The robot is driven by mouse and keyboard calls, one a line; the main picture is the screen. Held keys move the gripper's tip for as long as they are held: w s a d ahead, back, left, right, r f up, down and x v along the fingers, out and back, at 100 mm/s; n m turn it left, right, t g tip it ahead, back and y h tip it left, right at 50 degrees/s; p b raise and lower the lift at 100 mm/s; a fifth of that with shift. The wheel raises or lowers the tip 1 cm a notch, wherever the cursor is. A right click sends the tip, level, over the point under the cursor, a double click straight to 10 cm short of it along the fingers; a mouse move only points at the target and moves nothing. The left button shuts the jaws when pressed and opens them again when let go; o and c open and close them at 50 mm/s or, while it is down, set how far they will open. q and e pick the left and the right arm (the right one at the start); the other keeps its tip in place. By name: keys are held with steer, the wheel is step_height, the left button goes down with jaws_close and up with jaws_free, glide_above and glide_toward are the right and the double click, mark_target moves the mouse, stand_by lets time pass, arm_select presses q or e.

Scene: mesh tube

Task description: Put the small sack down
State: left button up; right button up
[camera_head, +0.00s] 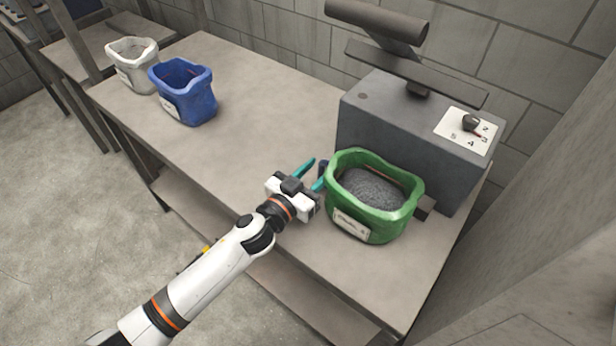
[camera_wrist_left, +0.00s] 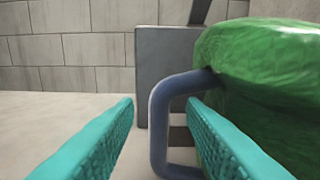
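A green sack (camera_head: 348,225) with a pale label and grey granules inside stands upright at the front of a grey machine. Its underside is hidden, so I cannot tell exactly what it rests on. A blue-grey handle (camera_wrist_left: 158,125) sticks out from its side in the left wrist view, where the green wall (camera_wrist_left: 265,75) fills the right. My left gripper (camera_head: 312,174) is beside the sack's left side. Its teal fingers (camera_wrist_left: 160,108) are apart, with the handle's upright bar between them and a gap visible on the left. My right gripper is not in view.
The grey machine (camera_head: 385,125) has a numbered dial (camera_head: 470,123) and a dark bar above. A blue sack (camera_head: 190,100) and a white sack (camera_head: 130,68) stand at the far left. The table (camera_head: 250,100) is clear between the blue sack and the machine.

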arm_select(q)
steer(key=b+v, duration=0.1)
steer(key=v, duration=1)
steer(key=shift+s+b, duration=0.15)
steer(key=shift+b, duration=0.15)
steer(key=shift+s+a+r, duration=0.1)
steer(key=shift+s+a, duration=0.2)
